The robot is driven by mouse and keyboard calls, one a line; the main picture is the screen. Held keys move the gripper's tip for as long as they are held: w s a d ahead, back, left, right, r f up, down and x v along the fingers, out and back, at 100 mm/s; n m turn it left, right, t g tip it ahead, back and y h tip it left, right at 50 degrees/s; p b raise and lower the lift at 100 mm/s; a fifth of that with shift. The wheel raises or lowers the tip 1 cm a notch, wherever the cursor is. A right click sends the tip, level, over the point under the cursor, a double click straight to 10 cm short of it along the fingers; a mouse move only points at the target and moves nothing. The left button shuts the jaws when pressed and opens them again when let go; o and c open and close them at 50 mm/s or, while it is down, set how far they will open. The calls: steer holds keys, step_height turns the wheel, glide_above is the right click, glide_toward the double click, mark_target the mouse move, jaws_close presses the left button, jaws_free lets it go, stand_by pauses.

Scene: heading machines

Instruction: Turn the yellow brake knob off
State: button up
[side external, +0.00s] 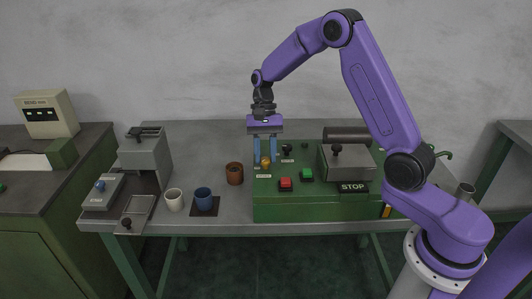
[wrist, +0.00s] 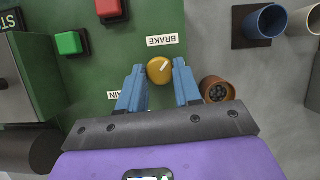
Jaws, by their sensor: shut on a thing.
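The yellow brake knob (wrist: 160,70) sits on the green machine box (side external: 310,208), beside a white label reading BRAKE (wrist: 162,41). A pale mark on its top runs at a slant in the wrist view. My gripper (side external: 265,160) points down from above with its two blue fingers around the knob. In the wrist view my gripper (wrist: 159,74) has a fingertip on each side of the knob and is shut on it. In the side view the fingers partly hide the yellow knob (side external: 265,162).
A red button (side external: 286,184), a green button (side external: 307,174) and a black knob (side external: 287,149) are near on the box. A STOP label (side external: 353,187) is below a grey machine block. A brown cup (side external: 235,173), blue cup (side external: 203,199) and white cup (side external: 174,200) stand left.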

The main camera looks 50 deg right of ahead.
steer(key=n, duration=0.2)
steer(key=n+h, duration=0.1)
steer(key=n, duration=0.1)
steer(key=shift+w+a+r+n+g+h, duration=0.1)
steer(key=shift+a+n+g+h, duration=0.05)
steer(key=shift+n+g+h, duration=0.2)
steer(key=shift+a+n+h, duration=0.1)
steer(key=shift+n+h, duration=0.55)
steer(key=shift+n, duration=1.2)
steer(key=o, duration=1)
steer(key=shift+o, duration=0.2)
steer(key=v, duration=1.7)
steer(key=shift+w, duration=0.35)
steer(key=shift+a, duration=0.1)
